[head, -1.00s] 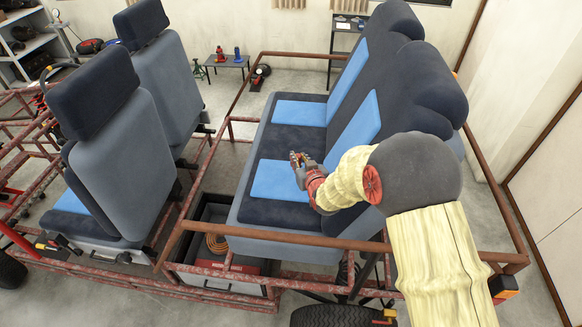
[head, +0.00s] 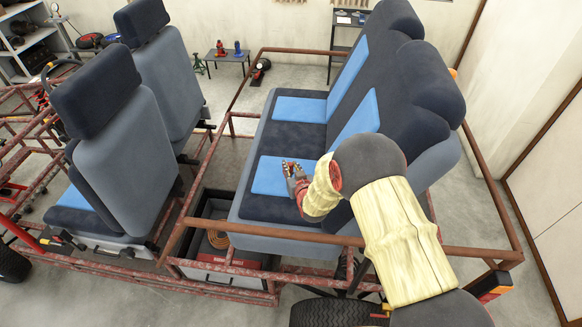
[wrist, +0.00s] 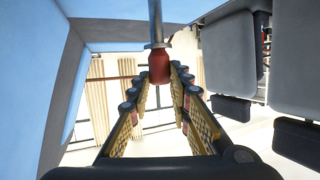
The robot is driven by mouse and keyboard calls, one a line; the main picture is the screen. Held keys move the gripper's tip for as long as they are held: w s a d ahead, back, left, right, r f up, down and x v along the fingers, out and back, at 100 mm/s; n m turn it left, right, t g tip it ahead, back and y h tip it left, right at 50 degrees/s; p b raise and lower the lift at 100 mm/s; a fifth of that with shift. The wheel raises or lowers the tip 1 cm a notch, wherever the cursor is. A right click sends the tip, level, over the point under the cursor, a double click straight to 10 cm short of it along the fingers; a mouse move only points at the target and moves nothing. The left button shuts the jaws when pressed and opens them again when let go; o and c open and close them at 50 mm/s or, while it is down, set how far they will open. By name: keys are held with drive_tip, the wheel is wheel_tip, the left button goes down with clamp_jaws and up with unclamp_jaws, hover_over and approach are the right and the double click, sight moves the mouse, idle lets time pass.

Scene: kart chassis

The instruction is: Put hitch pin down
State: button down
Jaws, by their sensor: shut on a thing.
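The hitch pin (wrist: 159,62), with a red grip and a bare metal shaft, is between the fingertips in the wrist view. My gripper (wrist: 159,76) is shut on its red grip. In the head view my gripper (head: 293,168) is over the near light-blue seat panel of the rear bench (head: 290,133). The pin is too small there to make out clearly. I cannot tell how high it is above the cushion.
Two front seats (head: 122,150) stand at the left. An open dark tray (head: 215,262) with a coiled orange item sits between the seat rows. Red frame tubes (head: 330,237) run along the bench's near side. The bench's far seat area looks clear.

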drive_tip(key=shift+f+b, duration=0.45)
drive_tip(key=shift+b, duration=0.25)
drive_tip(key=c, duration=1.6)
unclamp_jaws()
drive_tip(key=shift+c, duration=0.2)
